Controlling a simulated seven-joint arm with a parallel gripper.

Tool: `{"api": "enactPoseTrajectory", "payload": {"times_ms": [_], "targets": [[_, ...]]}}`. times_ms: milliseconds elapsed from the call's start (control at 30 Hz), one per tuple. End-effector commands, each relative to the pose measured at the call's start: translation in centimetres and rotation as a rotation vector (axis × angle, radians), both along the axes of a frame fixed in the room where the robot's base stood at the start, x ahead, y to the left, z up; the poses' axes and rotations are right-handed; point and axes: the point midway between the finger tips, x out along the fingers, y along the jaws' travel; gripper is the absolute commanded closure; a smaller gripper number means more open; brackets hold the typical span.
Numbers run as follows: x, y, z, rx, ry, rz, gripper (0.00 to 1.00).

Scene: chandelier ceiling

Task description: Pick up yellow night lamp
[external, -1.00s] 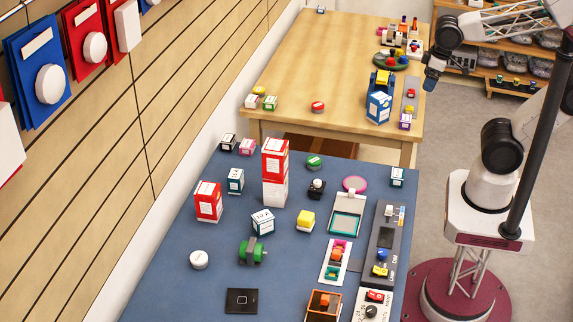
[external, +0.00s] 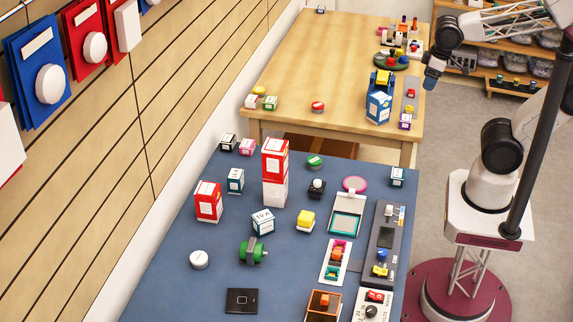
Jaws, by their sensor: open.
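My gripper (external: 430,83) hangs at the upper right, beyond the right edge of the wooden table in the picture. It is far from the yellow item and holds nothing that I can see. Its fingers are small and hard to make out.
The blue table (external: 180,290) is crowded. A tall red and white box stack (external: 275,172), a white box (external: 263,222), a green knobbed item (external: 253,251) and a teal-framed panel (external: 346,222) stand around the yellow item. The wooden table (external: 320,60) behind has open room.

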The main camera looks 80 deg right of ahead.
Motion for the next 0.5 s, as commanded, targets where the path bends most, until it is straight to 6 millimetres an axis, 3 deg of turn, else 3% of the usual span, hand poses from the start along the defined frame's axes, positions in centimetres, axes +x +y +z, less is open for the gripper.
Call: {"api": "enactPoseTrajectory", "payload": {"times_ms": [267, 500], "targets": [[1.0, 1.1, -0.3, 0.049, 0.022, -0.024, 0.21], [3.9, 4.5, -1.4, 0.201, 0.096, -0.107, 0.21]]}}
